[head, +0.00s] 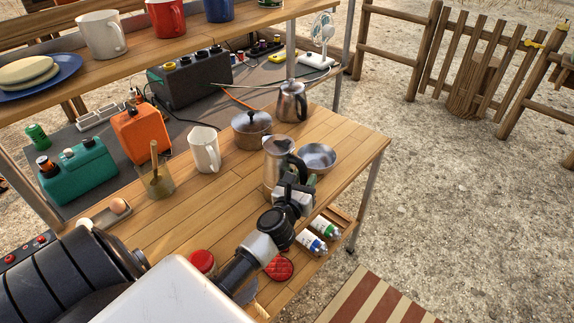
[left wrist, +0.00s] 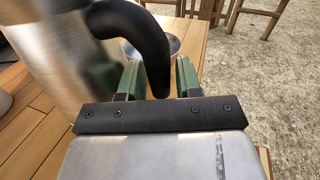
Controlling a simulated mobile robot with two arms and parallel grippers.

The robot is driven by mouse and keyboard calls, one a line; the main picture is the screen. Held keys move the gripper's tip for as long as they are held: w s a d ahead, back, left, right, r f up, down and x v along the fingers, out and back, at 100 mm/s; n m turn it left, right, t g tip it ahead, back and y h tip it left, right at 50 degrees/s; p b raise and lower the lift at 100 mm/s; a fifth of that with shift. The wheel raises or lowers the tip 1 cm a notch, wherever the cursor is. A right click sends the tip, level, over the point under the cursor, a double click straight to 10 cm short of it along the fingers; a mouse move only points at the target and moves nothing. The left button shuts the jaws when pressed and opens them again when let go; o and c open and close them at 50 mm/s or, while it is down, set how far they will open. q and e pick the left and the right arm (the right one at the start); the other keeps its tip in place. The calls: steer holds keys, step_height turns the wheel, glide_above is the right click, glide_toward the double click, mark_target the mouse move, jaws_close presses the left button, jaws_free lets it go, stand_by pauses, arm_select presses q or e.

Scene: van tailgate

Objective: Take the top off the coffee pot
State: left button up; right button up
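A metal coffee pot (head: 276,160) with a black handle stands upright on the wooden table, near its right end; its lid appears to be on. In the left wrist view the pot's blurred metal body (left wrist: 70,60) fills the left side, and its curved black handle (left wrist: 150,45) hangs between my finger pads. My left gripper (head: 290,184) is at the handle side of the pot. In the left wrist view the gripper (left wrist: 158,78) is open, with green fingers on either side of the handle and gaps visible. My right gripper is not in view.
A metal bowl (head: 317,157) is right of the pot. A second metal pot (head: 291,104) and a lidded saucepan (head: 251,127) stand behind, with a white mug (head: 204,150) to the left. A shelf (head: 190,42) with mugs crosses above. Bottles (head: 312,242) sit lower, at right.

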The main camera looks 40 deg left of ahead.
mark_target(303, 169)
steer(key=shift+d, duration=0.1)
arm_select(q)
jaws_close()
steer(key=shift+r, duration=0.1)
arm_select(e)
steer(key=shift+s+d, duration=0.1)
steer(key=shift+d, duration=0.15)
arm_select(q)
steer(key=shift+r+p, duration=0.5)
steer(key=shift+r, duration=0.35)
step_height(303, 169, up, 3)
steer(key=shift+f+p, duration=0.15)
steer(key=shift+p, duration=0.4)
steer(key=s+d+r, duration=0.6)
steer(key=s+d, duration=0.1)
steer(key=s, duration=0.1)
steer(key=shift+s+d+r+p, duration=0.25)
steer(key=shift+s+d+p, duration=0.1)
steer(key=shift+d, duration=0.05)
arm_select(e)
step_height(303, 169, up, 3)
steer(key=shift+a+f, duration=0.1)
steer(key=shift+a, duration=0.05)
